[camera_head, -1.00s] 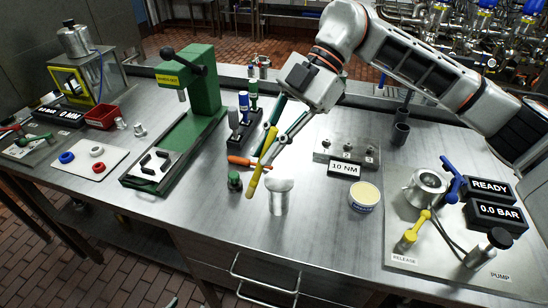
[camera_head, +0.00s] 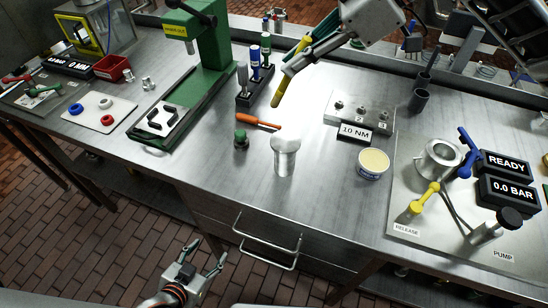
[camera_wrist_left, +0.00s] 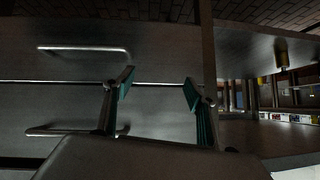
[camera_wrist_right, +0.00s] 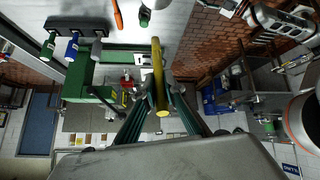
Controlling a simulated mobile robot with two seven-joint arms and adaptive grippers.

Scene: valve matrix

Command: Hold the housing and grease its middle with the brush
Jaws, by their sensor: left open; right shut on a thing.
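The housing, a silver metal cylinder with a wider top (camera_head: 285,155), stands upright near the front edge of the bench. My right gripper (camera_head: 298,62) is shut on the brush (camera_head: 282,90), a yellow stick, and holds it raised behind the housing, apart from it. The brush also shows between the fingers in the right wrist view (camera_wrist_right: 156,60); I cannot make out its bristles. A tub with a cream-coloured top (camera_head: 373,163), which looks like grease, stands right of the housing. My left gripper (camera_head: 205,258) is open and empty, low in front of the bench; its fingers (camera_wrist_left: 158,88) face the drawer fronts.
A green press (camera_head: 207,60) stands further left. A pump plate with gauges (camera_head: 440,235) is at right. Drawer handles (camera_head: 265,253) stick out in front.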

